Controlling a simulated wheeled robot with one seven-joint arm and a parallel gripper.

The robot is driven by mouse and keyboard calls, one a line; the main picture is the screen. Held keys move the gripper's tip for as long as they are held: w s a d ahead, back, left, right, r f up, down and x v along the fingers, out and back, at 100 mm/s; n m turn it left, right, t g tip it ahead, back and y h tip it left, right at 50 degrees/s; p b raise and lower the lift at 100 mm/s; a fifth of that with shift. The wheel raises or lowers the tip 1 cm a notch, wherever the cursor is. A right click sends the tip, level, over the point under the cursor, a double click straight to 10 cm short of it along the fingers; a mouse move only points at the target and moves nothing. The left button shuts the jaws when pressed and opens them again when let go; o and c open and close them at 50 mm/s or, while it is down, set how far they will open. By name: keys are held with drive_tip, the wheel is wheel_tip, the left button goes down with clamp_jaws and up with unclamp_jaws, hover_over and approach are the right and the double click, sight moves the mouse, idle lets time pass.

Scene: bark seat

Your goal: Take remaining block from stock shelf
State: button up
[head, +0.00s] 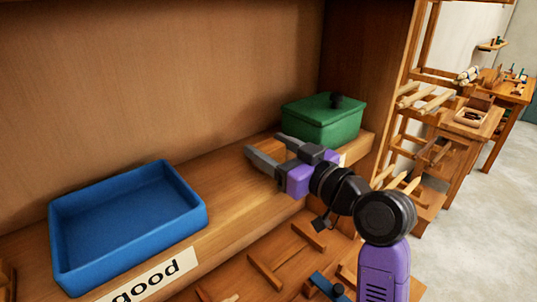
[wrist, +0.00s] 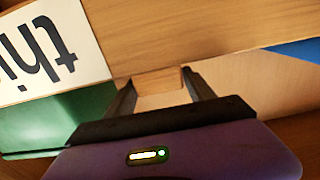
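My gripper (head: 264,145) reaches in from the right over the shelf (head: 225,180), between the blue tray and the green box. Its two grey fingers are spread apart. In the wrist view, a small light wooden block (wrist: 160,79) shows between the tips of my gripper (wrist: 159,75). It is close in colour to the shelf board. I cannot tell whether the fingers touch it. In the head view I cannot make the block out from the shelf wood.
A blue tray (head: 62,232), empty, stands on the left. A green lidded box (head: 320,122) with a black knob stands just beyond my gripper. Wooden racks (head: 425,110) stand to the right.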

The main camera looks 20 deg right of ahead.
drive_tip(key=c, duration=1)
drive_tip(key=shift+r, duration=0.1)
